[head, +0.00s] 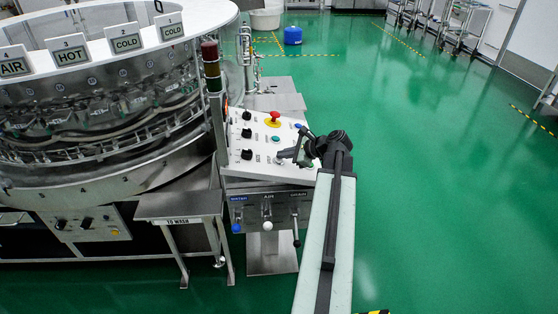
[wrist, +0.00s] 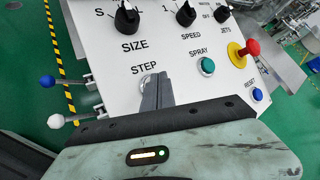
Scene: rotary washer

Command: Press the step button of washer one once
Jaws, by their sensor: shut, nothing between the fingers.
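The control panel (head: 262,140) of the washer (head: 100,130) slopes up beside the drum. It fills the top of the wrist view (wrist: 115,70). The step button (wrist: 146,80) is a pale round button just below the word STEP, partly hidden by my fingers. In the head view it is at the panel's lower right (head: 279,161), beside my fingertips. My gripper (head: 282,156) is shut and empty, and its tips also show in the wrist view (wrist: 158,77). The tips overlap the button's right side there. I cannot tell whether they touch it.
Black knobs (wrist: 127,18), a green spray button (wrist: 207,66), a red stop button (wrist: 251,47) and a blue reset button (wrist: 257,95) share the panel. Levers (head: 267,225) stick out below it. A signal tower (head: 212,75) stands left. Green floor to the right is clear.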

